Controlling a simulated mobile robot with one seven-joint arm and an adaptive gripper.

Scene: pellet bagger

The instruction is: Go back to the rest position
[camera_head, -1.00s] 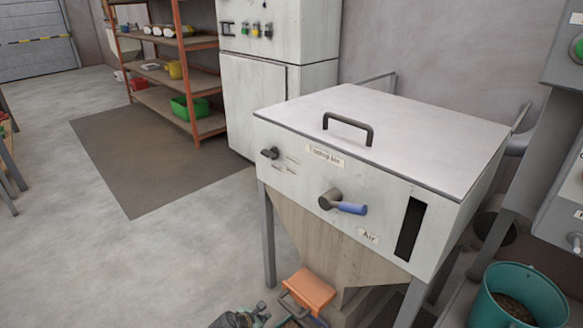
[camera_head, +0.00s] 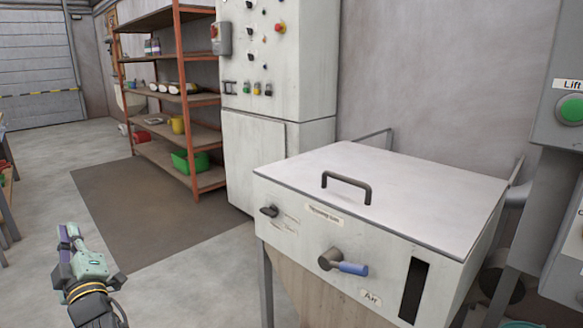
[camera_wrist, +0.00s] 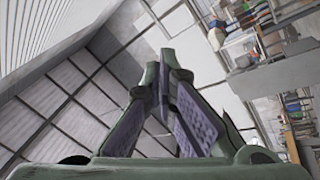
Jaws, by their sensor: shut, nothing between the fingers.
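My gripper (camera_head: 70,237) shows at the lower left of the head view, raised over the floor and pointing upward. It is apart from the pellet bagger (camera_head: 330,235), which stands to its right. In the wrist view the fingers of my gripper (camera_wrist: 165,72) come together at their tips with nothing between them. Behind them the wrist view shows the ceiling panels and, tilted at the right, part of the room. The bagger's lid is down, and its black handle (camera_head: 347,186) and blue-gripped lever (camera_head: 343,262) are clear of my gripper.
A grey cabinet (camera_head: 262,150) with knobs and buttons stands behind the bagger. Orange-framed shelves (camera_head: 175,105) hold a green bin (camera_head: 190,162) and other items. A control box with a green button (camera_head: 571,109) is at the right. The floor mat (camera_head: 150,205) is bare, with open floor around it.

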